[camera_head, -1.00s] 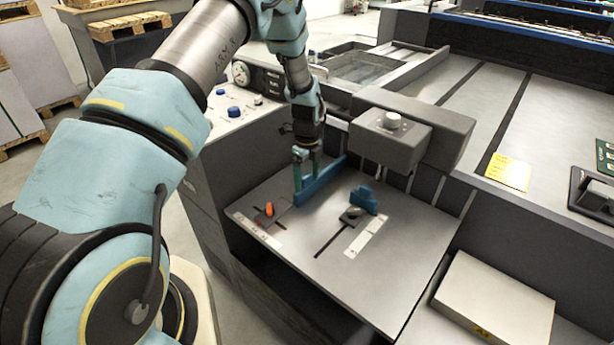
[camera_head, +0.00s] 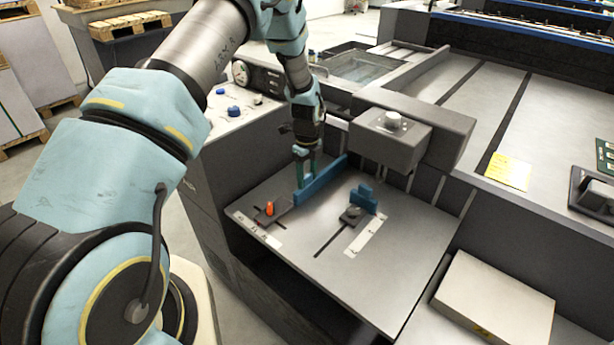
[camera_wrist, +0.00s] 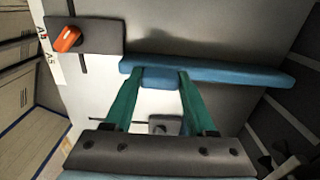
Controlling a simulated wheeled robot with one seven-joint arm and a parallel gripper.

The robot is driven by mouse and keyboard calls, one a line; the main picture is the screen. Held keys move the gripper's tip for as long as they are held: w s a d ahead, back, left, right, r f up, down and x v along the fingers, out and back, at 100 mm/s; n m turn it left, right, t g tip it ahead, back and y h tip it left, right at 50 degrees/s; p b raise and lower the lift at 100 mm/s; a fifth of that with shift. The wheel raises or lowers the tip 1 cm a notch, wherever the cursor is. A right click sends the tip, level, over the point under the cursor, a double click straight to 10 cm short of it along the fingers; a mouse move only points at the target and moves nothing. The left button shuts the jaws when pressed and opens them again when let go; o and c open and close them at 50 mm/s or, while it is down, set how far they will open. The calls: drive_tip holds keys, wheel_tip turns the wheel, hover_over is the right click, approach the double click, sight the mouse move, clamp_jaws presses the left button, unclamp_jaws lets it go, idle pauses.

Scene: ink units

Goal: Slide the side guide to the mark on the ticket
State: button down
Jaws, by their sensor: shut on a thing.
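The blue side guide (camera_head: 321,178) stands on the grey feed table (camera_head: 345,285). My gripper (camera_head: 305,172) is shut on the guide; in the wrist view the teal fingers (camera_wrist: 160,82) close around a blue block on the long guide bar (camera_wrist: 225,72). The guide's dark plate carries an orange lever (camera_head: 269,208), which also shows in the wrist view (camera_wrist: 67,39). A white scale strip (camera_head: 258,230) with small printed marks runs beside the plate; its marks are too small to read in the head view. The ticket is likely the yellow paper (camera_head: 508,172) on the machine's right side.
A second, smaller blue guide (camera_head: 363,198) with a dark knob (camera_head: 352,213) stands to the right by its own slot and white scale (camera_head: 366,237). A grey head unit (camera_head: 390,138) overhangs the table's back. A pale stack (camera_head: 493,305) lies at lower right.

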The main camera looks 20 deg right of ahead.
drive_tip(key=w+a, duration=0.1)
drive_tip(key=w+b, duration=0.1)
drive_tip(key=w, duration=0.1)
drive_tip(key=w+a+b, duration=0.1)
drive_tip(key=w, duration=0.1)
drive_tip(key=shift+w+a+f, duration=0.1)
drive_tip(key=shift+w+a, duration=0.05)
drive_tip(key=shift+a, duration=0.2)
drive_tip(key=shift+w+a, duration=0.15)
drive_tip(key=shift+w, duration=0.2)
drive_tip(key=shift+c, duration=1.1)
unclamp_jaws()
wheel_tip(320, 180, up, 11)
drive_tip(key=b, duration=0.3)
drive_tip(key=shift+a, duration=0.1)
